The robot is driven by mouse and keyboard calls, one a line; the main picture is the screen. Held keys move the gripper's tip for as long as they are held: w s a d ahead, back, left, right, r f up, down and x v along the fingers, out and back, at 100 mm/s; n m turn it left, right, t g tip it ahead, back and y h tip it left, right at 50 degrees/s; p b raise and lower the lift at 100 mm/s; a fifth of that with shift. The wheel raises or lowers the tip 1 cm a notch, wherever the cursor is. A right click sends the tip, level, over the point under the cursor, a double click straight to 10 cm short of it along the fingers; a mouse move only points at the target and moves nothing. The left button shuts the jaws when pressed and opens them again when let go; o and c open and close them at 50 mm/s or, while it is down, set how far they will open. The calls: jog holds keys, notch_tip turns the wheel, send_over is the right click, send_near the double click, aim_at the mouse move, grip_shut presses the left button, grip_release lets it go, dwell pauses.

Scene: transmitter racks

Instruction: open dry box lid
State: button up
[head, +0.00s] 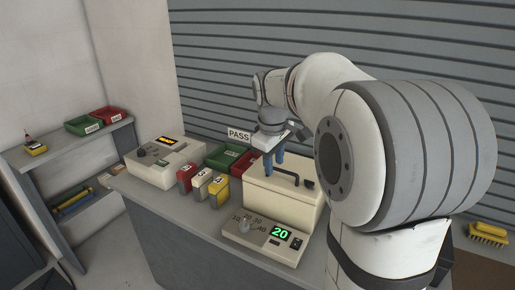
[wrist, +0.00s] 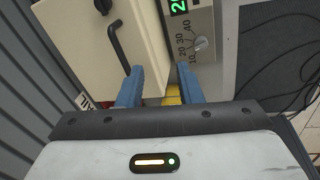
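The dry box (head: 282,200) is a cream box on the counter, with its lid down. A black bar handle (head: 288,174) lies on the lid; it also shows in the wrist view (wrist: 117,45). My gripper (head: 274,160) is above the far left part of the lid, near one end of the handle. In the wrist view my gripper (wrist: 160,80) has two blue fingers spread apart with nothing between them. The handle's end is just beside the left finger; I cannot tell whether they touch. Part of the lid is hidden by my arm in the head view.
A control panel (head: 260,241) with a dial and a green "20" display stands in front of the box. Red, white and yellow blocks (head: 201,187) stand to its left. Green and red bins (head: 221,157) and another instrument (head: 167,165) are further left. A shutter wall is behind.

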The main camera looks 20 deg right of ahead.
jog(key=n, duration=0.2)
send_near(279, 169)
jog(key=f, duration=0.2)
jog(key=w+f+p, duration=0.1)
jog(key=f, duration=0.4)
jog(key=shift+w+d+f, duration=0.25)
jog(key=shift+d+f, duration=0.05)
jog(key=shift+d, duration=0.1)
grip_shut()
jog(key=shift+d+r, duration=0.1)
